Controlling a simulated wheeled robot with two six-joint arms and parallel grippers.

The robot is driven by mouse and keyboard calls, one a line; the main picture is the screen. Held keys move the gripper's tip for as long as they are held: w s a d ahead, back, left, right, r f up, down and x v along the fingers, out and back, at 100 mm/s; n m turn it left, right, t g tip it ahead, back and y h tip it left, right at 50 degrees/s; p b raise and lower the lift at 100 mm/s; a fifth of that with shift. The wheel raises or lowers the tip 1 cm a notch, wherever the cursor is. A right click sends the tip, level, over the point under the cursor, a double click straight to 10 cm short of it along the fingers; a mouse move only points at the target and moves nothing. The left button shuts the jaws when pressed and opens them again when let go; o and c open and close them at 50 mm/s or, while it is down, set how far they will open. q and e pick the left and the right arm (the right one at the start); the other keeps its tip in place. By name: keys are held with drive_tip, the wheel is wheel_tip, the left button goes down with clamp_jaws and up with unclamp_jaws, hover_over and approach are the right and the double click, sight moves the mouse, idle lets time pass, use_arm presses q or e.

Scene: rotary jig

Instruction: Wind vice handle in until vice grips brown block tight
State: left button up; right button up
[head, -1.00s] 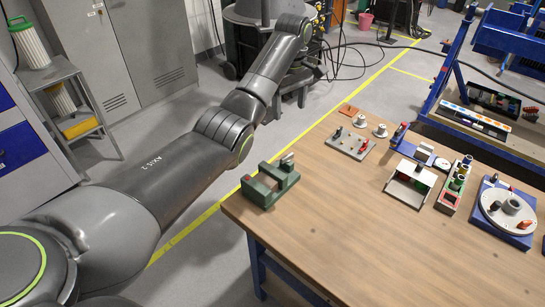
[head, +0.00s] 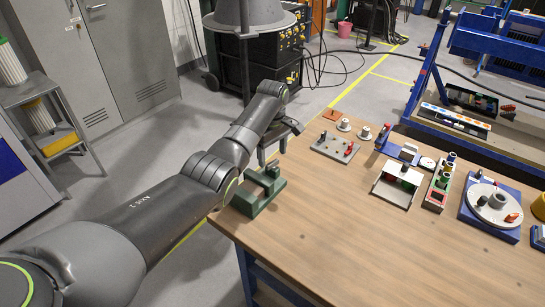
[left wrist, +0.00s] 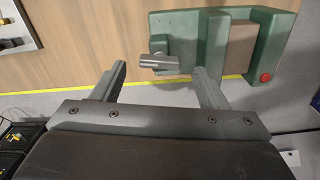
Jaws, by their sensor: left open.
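The green vice (head: 255,200) stands at the table's near left corner, partly hidden by my left arm in the head view. In the left wrist view the vice (left wrist: 276,45) shows at the upper right, with the brown block (left wrist: 241,46) between its jaws. I cannot tell whether both jaws touch the block. The grey vice handle (left wrist: 160,61) is a short bar on the vice's left side. My left gripper (head: 273,148) is open above the vice. In the left wrist view its spread fingers (left wrist: 159,72) lie on either side of the handle, apparently not touching it. My right gripper is out of view.
A grey plate with pegs (head: 335,147), a white box-like fixture (head: 397,187), a narrow tray of coloured parts (head: 437,190) and a blue-based round turntable (head: 491,205) stand further right. The table's front middle (head: 340,240) is bare. A red button (left wrist: 265,77) sits on the vice.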

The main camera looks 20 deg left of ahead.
sight(273, 164)
use_arm(q)
drive_tip(key=shift+f, duration=1.3)
drive_tip(key=c, duration=1)
drive_tip(key=shift+r, duration=0.1)
